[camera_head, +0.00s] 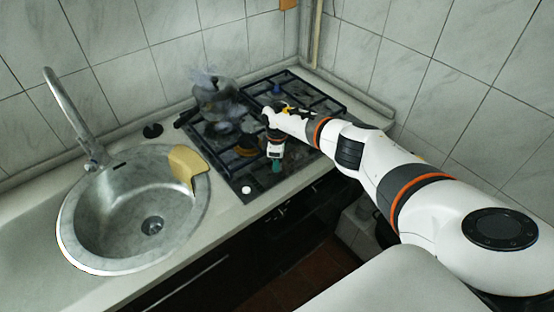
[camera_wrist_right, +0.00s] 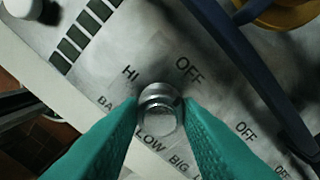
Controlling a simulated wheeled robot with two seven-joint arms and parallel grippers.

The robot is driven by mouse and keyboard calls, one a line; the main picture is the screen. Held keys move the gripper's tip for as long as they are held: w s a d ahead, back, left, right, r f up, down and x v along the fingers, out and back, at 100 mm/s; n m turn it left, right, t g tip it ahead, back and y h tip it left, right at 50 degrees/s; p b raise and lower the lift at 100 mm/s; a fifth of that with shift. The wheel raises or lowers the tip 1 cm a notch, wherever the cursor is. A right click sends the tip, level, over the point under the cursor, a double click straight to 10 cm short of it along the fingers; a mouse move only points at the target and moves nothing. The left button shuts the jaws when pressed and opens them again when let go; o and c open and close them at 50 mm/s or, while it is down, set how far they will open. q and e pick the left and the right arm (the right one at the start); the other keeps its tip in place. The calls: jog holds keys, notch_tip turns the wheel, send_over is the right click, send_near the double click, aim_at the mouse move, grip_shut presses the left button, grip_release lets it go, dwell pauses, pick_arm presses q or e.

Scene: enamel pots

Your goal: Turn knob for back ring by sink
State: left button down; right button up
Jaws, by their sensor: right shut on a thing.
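My right gripper (camera_head: 276,167) reaches down over the front edge of the gas hob (camera_head: 222,167). In the right wrist view its teal fingers (camera_wrist_right: 160,112) are shut on a round silver knob (camera_wrist_right: 161,108), one finger on each side. The panel around the knob reads "OFF", "HI" and "LOW". In the head view the gripper hides this knob. A dark pot (camera_head: 213,94) with steam above it stands on the back ring on the sink side. My left gripper is not in view.
The round steel sink (camera_head: 84,205) with a yellow cloth-like piece (camera_head: 187,165) on its rim lies left of the hob. A white round knob or button (camera_head: 246,190) sits at the hob's front left corner. Black grates (camera_head: 312,98) cover the hob. Tiled walls close the back and right.

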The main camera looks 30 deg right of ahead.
dwell(0.3)
jog(key=o, duration=1)
jog(key=shift+r, duration=0.1)
jog(key=shift+r, duration=0.25)
notch_tip(320, 180, up, 11)
jog(key=shift+r+b, duration=0.2)
jog(key=shift+b, duration=0.65)
